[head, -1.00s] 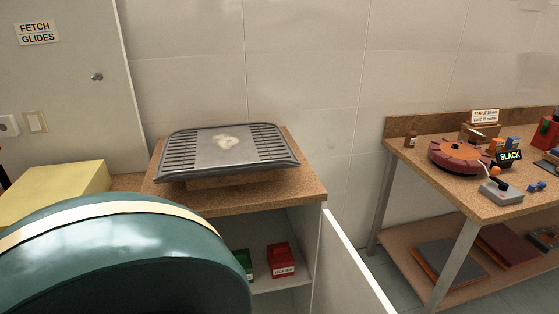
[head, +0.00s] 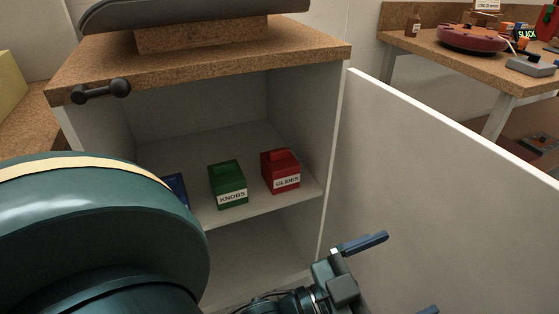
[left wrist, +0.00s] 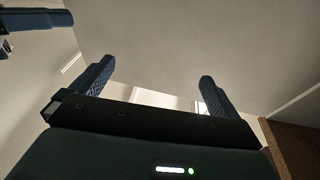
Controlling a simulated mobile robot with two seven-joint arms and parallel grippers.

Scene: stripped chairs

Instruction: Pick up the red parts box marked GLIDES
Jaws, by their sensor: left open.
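The red parts box (head: 281,171) marked GLIDES stands upright on the shelf inside the open cabinet, at the right end of a row. My left gripper (head: 398,278) is low in the head view, below and to the right of the red box, in front of the open door. It is open, with nothing between its fingers; the left wrist view shows the spread fingers (left wrist: 155,86) too. I cannot make out the red box in the left wrist view.
A green KNOBS box (head: 228,186) stands left of the red one, and a blue box (head: 176,188) is partly hidden by my arm. The open white door (head: 430,170) bounds the right side. The shelf (head: 262,207) has bare space in front.

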